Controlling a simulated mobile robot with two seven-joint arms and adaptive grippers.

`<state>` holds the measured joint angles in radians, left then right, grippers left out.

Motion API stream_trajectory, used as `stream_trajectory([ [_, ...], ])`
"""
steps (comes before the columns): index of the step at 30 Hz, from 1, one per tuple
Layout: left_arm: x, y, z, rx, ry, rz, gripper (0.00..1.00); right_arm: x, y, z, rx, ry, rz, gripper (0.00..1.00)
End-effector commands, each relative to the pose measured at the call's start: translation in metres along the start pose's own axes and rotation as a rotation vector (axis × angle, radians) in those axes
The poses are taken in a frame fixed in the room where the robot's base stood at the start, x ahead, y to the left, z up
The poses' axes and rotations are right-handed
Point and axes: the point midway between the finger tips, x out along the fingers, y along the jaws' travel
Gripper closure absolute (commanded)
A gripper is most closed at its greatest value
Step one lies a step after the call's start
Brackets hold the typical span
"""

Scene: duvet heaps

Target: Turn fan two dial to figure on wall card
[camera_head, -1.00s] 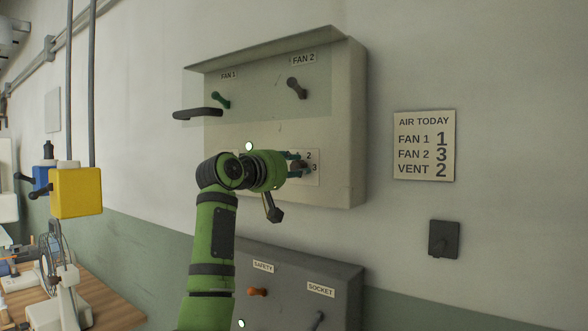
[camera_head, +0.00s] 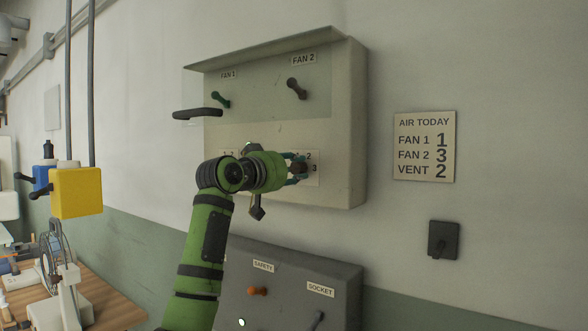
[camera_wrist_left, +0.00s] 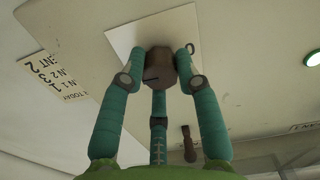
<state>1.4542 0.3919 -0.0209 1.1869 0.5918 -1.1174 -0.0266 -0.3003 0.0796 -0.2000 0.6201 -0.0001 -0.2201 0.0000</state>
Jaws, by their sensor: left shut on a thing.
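The fan two dial (camera_wrist_left: 160,68) is a brown faceted knob on a white plate on the upper wall box. My left gripper (camera_head: 297,168) is shut on it, with its green fingers around the knob in the left wrist view (camera_wrist_left: 160,75). A dark line shows on the knob's face. In the head view the fingers cover most of the dial, and figures 2 and 3 show beside it. I cannot tell which figure it points to. The wall card (camera_head: 424,146) reads FAN 1 1, FAN 2 3, VENT 2. My right gripper is not in view.
Above are the FAN 1 lever (camera_head: 221,99), the FAN 2 lever (camera_head: 297,88) and a dark handle (camera_head: 198,114). Below is a grey box (camera_head: 290,285) with SAFETY and SOCKET controls. A yellow box (camera_head: 76,192) hangs left over a wooden bench (camera_head: 115,311).

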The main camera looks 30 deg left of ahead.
Motion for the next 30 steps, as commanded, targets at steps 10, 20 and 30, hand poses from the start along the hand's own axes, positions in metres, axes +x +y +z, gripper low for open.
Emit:
stream_trajectory([
  [10,0.001,0.000,0.002,0.006,-0.005,-0.001,1.00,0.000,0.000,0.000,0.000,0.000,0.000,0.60],
  [20,0.000,0.000,0.001,0.004,-0.002,-0.001,0.44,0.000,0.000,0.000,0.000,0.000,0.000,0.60],
  [30,-0.021,-0.002,0.000,0.005,0.001,-0.002,0.44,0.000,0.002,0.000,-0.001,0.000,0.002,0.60],
])
